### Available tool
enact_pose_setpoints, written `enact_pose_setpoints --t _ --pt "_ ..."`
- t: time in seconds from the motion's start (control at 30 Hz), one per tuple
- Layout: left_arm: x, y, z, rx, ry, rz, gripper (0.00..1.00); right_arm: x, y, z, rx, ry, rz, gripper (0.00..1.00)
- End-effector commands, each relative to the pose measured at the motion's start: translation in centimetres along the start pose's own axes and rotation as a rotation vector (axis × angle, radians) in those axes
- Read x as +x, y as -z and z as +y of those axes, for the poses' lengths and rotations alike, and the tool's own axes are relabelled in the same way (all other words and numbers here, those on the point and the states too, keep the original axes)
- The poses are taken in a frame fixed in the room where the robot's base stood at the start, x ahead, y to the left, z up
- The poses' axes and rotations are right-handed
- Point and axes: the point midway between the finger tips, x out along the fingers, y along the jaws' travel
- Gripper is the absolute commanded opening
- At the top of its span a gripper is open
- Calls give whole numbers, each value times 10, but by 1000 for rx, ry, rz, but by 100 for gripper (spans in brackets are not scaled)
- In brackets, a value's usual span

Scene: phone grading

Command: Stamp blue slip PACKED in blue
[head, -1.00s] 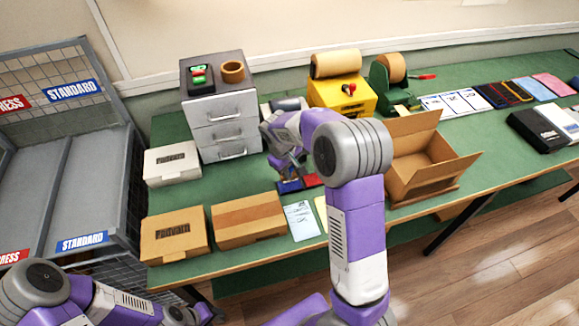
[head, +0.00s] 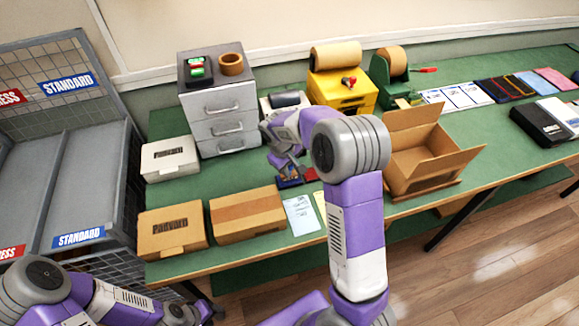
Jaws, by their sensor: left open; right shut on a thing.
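The blue slip (head: 300,215) lies flat on the green table near its front edge, right of the wide brown box. The blue ink pad (head: 289,183) lies just behind it, with a red pad (head: 311,175) beside it. My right gripper (head: 287,172) is shut on what seems to be the stamp, at the blue pad. The held thing is mostly hidden by the gripper, and I cannot tell whether it touches the pad. No print is discernible on the slip. My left gripper (head: 212,312) is open, low at the left, off the table's front edge.
A yellow slip (head: 320,205) is partly behind my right arm. Closed brown boxes (head: 172,230) (head: 247,213) stand left of the slips, an open carton (head: 430,165) to the right. Drawers (head: 222,119) and a yellow dispenser (head: 342,92) stand behind.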

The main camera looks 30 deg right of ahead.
Motion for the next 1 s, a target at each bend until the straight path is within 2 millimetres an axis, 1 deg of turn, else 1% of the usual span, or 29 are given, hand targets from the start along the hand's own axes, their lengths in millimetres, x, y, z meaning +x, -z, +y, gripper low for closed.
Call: enact_pose_setpoints --t 0.83,1.0 --pt "7 0 -2 0 0 0 43 10 0 -2 0 0 0 10" --pt "6 0 -2 0 0 0 43 10 0 -2 0 0 0 10"
